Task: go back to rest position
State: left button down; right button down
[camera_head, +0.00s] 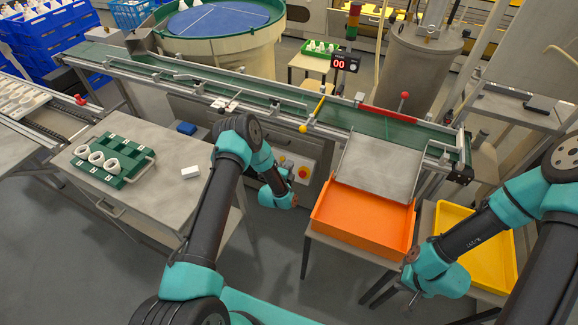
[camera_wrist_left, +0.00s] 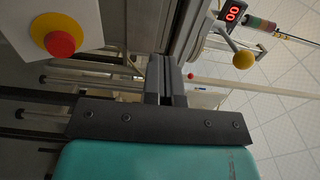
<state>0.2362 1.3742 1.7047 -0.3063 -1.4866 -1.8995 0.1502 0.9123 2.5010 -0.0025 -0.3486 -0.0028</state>
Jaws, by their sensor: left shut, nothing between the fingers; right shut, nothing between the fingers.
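My left gripper shows in the left wrist view (camera_wrist_left: 162,70), its two dark fingers together with nothing between them. In the head view my left arm bends down in the middle, its wrist in front of the button box (camera_head: 298,168); the fingers are hardly visible there. In the left wrist view the button box (camera_wrist_left: 55,30) with its red button on yellow is at the upper left, apart from the fingers. My right gripper (camera_head: 414,298) is at the lower right, beside the yellow tray (camera_head: 490,255), small, shut and empty.
The green conveyor (camera_head: 260,95) runs across behind my arms. The orange tray (camera_head: 360,222) sits below a grey chute plate (camera_head: 382,165). On the left table (camera_head: 150,185) are a green rack (camera_head: 112,160) with white rings and a white block (camera_head: 190,172). A counter (camera_head: 345,63) reads 00.

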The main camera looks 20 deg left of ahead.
dwell(0.5)
pick_arm(q)
jog(key=s+d+r+n+g+h, duration=0.1)
jog(key=s+n+g, duration=0.7)
jog(key=s, duration=1)
jog(key=s+d+r+n+g+h, duration=0.1)
jog(key=s+d+r+n+g, duration=0.2)
jog(key=s+n+g, duration=0.6)
jog(key=s+n, duration=0.3)
jog(key=s, duration=0.6)
jog(key=shift+s+d+r+n+h, duration=0.2)
jog(key=shift+d+r+n+h, duration=0.1)
jog(key=shift+d+r+h, duration=0.1)
